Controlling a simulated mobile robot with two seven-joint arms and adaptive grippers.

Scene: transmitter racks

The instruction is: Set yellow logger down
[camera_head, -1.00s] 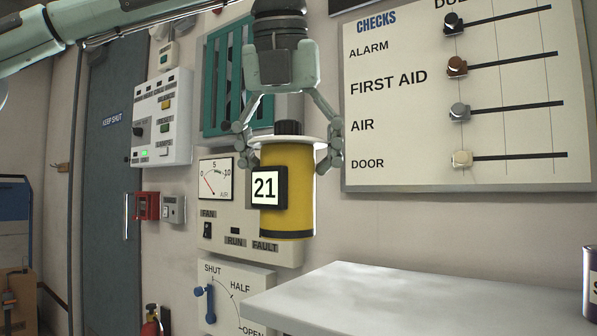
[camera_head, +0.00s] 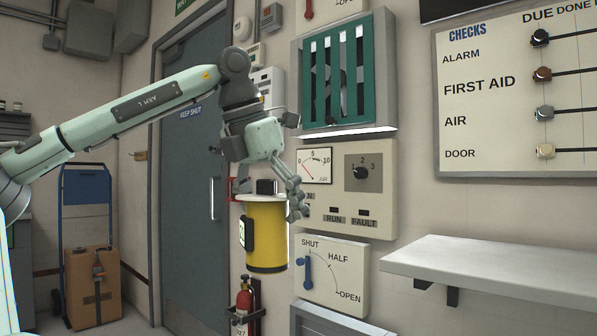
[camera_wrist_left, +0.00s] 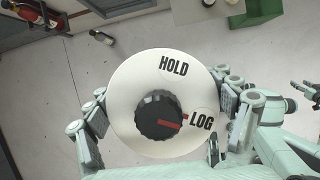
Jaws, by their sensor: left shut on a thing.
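The yellow logger (camera_head: 266,236) is a yellow cylinder with a white top flange, a black knob and a black-framed tag on its left side. My left gripper (camera_head: 282,192) is shut on it near the top and holds it upright in the air, left of the shelf. In the left wrist view, the logger's white top (camera_wrist_left: 165,75) shows HOLD and LOG, with the knob's red mark toward LOG. The fingers of the left gripper (camera_wrist_left: 165,108) are on both sides of it.
A pale wall shelf (camera_head: 490,268) at right has a clear visible top. A SHUT/HALF/OPEN lever panel (camera_head: 332,275) and a gauge panel (camera_head: 345,190) are on the wall behind the logger. A fire extinguisher (camera_head: 244,300) hangs below. A cart with a box (camera_head: 92,285) stands at left.

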